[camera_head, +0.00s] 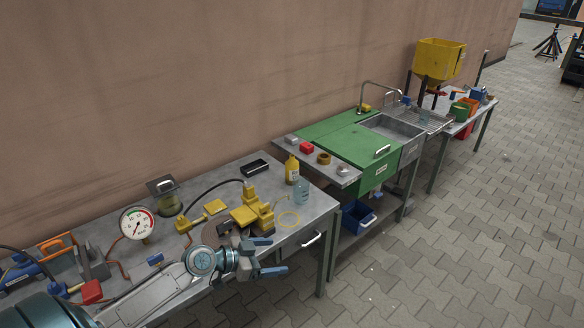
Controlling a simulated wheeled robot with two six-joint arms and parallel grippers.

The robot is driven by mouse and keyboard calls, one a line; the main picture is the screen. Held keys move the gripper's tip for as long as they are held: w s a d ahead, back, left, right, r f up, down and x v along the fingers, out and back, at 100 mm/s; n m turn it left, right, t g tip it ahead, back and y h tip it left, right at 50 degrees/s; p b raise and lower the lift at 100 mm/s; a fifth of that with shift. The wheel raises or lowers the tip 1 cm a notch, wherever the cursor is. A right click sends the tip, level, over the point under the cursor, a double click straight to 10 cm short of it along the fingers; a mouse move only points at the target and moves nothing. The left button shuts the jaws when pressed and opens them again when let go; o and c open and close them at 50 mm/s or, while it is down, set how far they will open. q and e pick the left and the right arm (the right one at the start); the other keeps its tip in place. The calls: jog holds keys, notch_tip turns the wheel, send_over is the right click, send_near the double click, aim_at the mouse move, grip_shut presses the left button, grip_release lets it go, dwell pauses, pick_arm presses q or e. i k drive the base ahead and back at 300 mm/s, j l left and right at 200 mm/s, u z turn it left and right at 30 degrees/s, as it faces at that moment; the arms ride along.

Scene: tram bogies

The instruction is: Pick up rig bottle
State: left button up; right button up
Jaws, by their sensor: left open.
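My left gripper (268,257) reaches in from the lower left over the front edge of the bench. Its blue-grey fingers are apart with nothing between them. It is nearer to me than both bottles and apart from them. My right gripper is not in view.
A pressure gauge (137,223) and a lidded jar (168,198) are at left. A green sink unit (350,143) adjoins at right. The paved floor is clear.

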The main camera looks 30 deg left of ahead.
aim_at(291, 165)
jog(key=i+j, duration=1.6)
